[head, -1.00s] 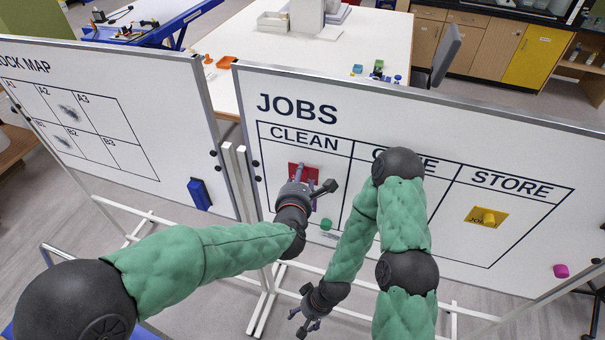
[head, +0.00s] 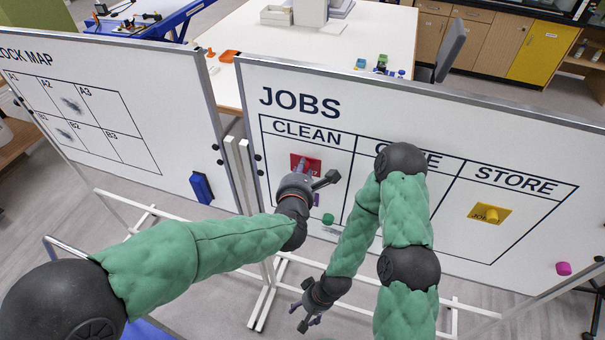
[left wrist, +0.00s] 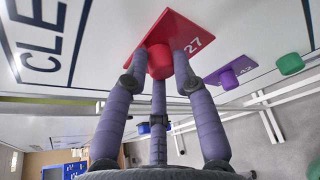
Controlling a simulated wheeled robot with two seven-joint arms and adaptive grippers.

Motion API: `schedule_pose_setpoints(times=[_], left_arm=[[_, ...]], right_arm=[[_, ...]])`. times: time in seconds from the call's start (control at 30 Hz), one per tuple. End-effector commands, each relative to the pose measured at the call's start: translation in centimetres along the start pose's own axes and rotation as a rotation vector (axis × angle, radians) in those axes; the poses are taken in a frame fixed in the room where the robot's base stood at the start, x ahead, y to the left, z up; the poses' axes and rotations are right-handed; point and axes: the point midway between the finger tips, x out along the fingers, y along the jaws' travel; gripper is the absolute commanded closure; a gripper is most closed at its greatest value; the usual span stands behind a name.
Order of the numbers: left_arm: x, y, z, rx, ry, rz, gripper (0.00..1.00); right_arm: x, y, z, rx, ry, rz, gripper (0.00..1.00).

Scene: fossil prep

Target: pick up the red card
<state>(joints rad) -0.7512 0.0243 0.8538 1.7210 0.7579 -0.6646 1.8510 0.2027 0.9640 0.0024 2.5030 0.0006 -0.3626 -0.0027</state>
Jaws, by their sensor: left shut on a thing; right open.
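The red card (head: 312,163) is on the JOBS board in the CLEAN column, partly hidden behind my left gripper (head: 302,168). In the left wrist view the red card (left wrist: 188,30) bears the number 27 and has a red knob (left wrist: 160,62). My left gripper (left wrist: 160,75) has its purple-grey fingers around that knob and is shut on it. The card appears at or very near the board; I cannot tell whether they touch. My right gripper (head: 308,312) is open and empty, low in front of the board.
A purple card (left wrist: 230,72) marked 42 and a green magnet (head: 328,219) are on the board near the red card. A yellow card (head: 490,213) is in the STORE column. A pink magnet (head: 563,268) is at lower right. The LOCK MAP board (head: 150,130) stands left.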

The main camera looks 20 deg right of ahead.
Motion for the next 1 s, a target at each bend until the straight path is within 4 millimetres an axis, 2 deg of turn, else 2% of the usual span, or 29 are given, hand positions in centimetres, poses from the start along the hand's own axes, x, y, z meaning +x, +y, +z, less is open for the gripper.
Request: schedule_pose_setpoints(times=[0.3,0.47,1.0], left_arm=[[-2.0,2.8,4.9,-0.003,-0.005,0.001,0.98],[-4.7,2.5,3.2,0.0,-0.002,-0.001,0.98],[-16.2,2.5,-1.4,0.0,-0.004,-0.001,0.98]], right_arm=[[-0.7,-0.3,0.0,0.0,0.0,0.0,0.32],[-0.1,0.0,0.0,0.0,0.0,0.0,0.32],[0.3,0.1,0.0,0.0,0.0,0.0,0.32]])
